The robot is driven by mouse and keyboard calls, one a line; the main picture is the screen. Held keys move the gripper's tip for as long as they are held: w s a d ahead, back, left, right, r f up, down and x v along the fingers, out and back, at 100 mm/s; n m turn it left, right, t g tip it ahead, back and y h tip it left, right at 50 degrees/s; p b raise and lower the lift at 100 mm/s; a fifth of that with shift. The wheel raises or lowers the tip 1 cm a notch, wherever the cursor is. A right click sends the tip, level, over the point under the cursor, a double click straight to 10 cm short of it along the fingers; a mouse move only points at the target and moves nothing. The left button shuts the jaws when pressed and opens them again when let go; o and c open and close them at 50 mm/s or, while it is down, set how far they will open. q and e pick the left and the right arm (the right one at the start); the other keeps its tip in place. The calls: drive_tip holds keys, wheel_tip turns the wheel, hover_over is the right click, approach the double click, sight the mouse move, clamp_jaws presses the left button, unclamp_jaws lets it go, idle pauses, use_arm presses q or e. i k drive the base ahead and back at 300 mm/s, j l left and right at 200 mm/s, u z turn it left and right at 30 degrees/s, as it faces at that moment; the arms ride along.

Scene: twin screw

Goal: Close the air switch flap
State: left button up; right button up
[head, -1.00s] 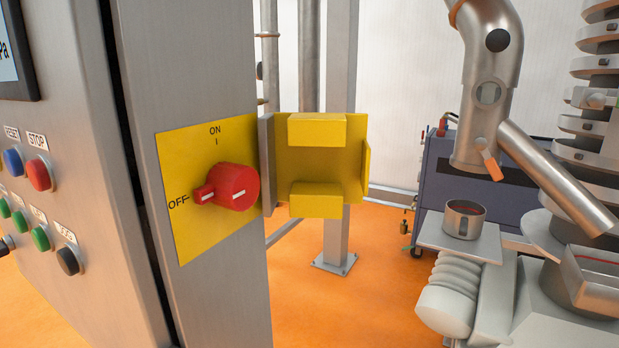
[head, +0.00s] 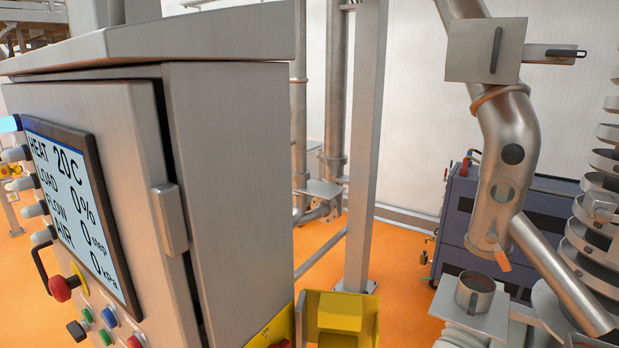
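The yellow air switch flap (head: 362,314) stands open at the bottom edge of the head view, swung out to the right of the cabinet side. Only its upper part shows, with a raised yellow block (head: 339,312) on its inner face. The yellow switch plate (head: 278,328) shows only as a corner on the cabinet side, with a sliver of the red switch knob (head: 283,344) at the bottom edge. The knob's setting is cut off. Neither of my grippers is in view.
The grey control cabinet (head: 240,190) fills the left, with a display (head: 75,200) and several buttons on its front. A steel post (head: 364,150) stands behind the flap. Steel pipes and a metal cup (head: 476,292) are at the right. Orange floor shows between.

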sight(326, 319)
drive_tip(key=l+u, duration=0.2)
drive_tip(key=u, duration=0.15)
drive_tip(key=l+u, duration=0.2)
drive_tip(key=u, duration=0.2)
drive_tip(key=l+u, duration=0.2)
drive_tip(key=u, duration=0.15)
drive_tip(key=i, duration=0.05)
